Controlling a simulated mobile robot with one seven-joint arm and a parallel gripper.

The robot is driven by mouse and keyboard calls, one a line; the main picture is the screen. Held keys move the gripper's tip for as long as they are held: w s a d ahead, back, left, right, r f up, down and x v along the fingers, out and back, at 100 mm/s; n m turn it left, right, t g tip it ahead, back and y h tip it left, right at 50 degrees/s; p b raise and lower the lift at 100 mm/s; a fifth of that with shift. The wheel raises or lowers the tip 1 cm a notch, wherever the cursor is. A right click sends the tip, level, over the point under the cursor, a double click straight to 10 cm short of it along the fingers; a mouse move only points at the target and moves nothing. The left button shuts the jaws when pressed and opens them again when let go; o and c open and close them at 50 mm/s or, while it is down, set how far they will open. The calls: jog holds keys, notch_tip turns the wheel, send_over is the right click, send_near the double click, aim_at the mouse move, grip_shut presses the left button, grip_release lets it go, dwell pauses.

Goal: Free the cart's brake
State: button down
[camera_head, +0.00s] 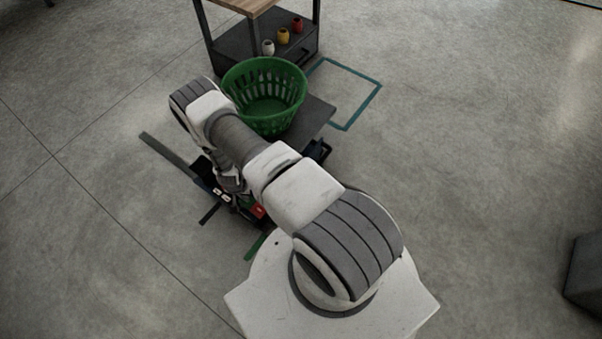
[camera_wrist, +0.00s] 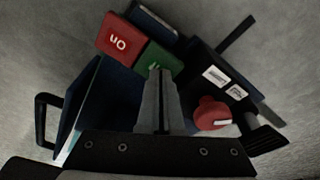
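The cart's dark deck (camera_head: 318,117) shows beyond my arm in the head view. In the wrist view, a brake pedal has a red half (camera_wrist: 117,37) marked "ON" and a green half (camera_wrist: 157,57). The red half also shows small in the head view (camera_head: 258,211). My gripper (camera_wrist: 158,78) has its fingers together, with the tips over or against the green half; I cannot tell if they touch. A red round knob (camera_wrist: 212,114) with a white mark sits right of the fingers, below two white labels (camera_wrist: 216,76). My arm hides much of the cart.
A green basket (camera_head: 250,77) stands on the cart. Behind is a wood-topped shelf (camera_head: 228,48) with white, yellow and red jars. A teal outline (camera_head: 366,101) marks the floor behind right. A grey block (camera_head: 585,275) stands at the right edge.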

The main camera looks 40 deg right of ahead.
jog(key=shift+s+f, duration=0.15)
jog(key=shift+f, duration=0.15)
jog(key=shift+r, duration=0.15)
jog(key=shift+r+p, duration=2.2)
jog(key=shift+r, duration=1.25)
